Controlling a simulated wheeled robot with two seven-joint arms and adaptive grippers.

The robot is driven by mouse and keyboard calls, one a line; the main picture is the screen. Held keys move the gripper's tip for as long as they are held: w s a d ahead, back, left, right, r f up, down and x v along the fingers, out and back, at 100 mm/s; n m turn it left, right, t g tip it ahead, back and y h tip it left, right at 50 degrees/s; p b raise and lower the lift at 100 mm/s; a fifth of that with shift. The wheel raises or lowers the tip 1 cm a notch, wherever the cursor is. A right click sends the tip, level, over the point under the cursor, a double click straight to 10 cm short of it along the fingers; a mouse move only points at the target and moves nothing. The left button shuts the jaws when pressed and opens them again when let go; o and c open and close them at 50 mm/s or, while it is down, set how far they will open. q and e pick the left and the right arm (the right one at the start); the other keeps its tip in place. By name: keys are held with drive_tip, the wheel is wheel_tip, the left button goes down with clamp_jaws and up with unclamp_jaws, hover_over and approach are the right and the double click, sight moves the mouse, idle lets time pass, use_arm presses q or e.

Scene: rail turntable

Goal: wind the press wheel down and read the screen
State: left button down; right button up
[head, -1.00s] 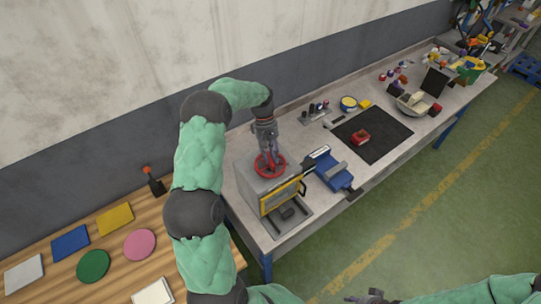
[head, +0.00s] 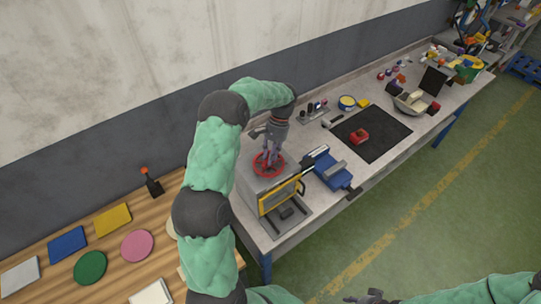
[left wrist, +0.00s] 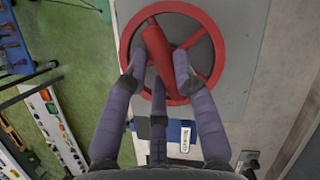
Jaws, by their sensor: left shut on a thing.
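The red press wheel (head: 281,169) lies flat on top of a grey box-shaped press (head: 250,181) with a yellow-framed front. My left gripper (head: 268,162) reaches down onto the wheel from above. In the left wrist view the wheel's red rim (left wrist: 219,38) and spokes show close up, and my left gripper (left wrist: 160,75) is shut on the wheel's red handle (left wrist: 156,46). No screen reading can be made out. My right gripper (head: 366,298) shows only in part at the bottom edge of the head view, away from the press; its jaws are unclear.
A blue vise (head: 332,174) stands just right of the press. A black mat (head: 383,143) with a red object (head: 359,136) lies farther right. A wooden table (head: 120,268) at the left holds coloured plates. The green floor in front is clear.

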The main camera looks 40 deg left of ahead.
use_arm(q)
drive_tip(key=m+y, duration=0.1)
drive_tip(key=m, duration=0.2)
drive_tip(key=m+y, duration=0.1)
drive_tip(key=m, duration=0.2)
drive_tip(key=shift+s+d+m+y+b, duration=0.2)
drive_tip(key=shift+m+y+b, duration=0.1)
drive_tip(key=m+t, duration=0.1)
drive_tip(key=m, duration=0.2)
drive_tip(key=m+t+y, duration=0.1)
drive_tip(key=m, duration=0.2)
drive_tip(key=shift+s+y, duration=0.2)
drive_tip(key=shift+y, duration=0.1)
drive_tip(key=m+t, duration=0.1)
drive_tip(key=m, duration=0.2)
drive_tip(key=m+t, duration=0.1)
drive_tip(key=m, duration=0.2)
drive_tip(key=shift+s+a+m+t+y, duration=0.2)
drive_tip(key=shift+m+t+y, duration=0.1)
drive_tip(key=shift+y, duration=0.1)
drive_tip(key=m+t, duration=0.1)
drive_tip(key=m, duration=0.1)
drive_tip(key=m+p, duration=0.1)
drive_tip(key=m, duration=0.2)
drive_tip(key=shift+s+a+t, duration=0.1)
drive_tip(key=shift+t, duration=0.3)
drive_tip(key=shift+m, duration=0.3)
drive_tip(key=c, duration=1)
unclamp_jaws()
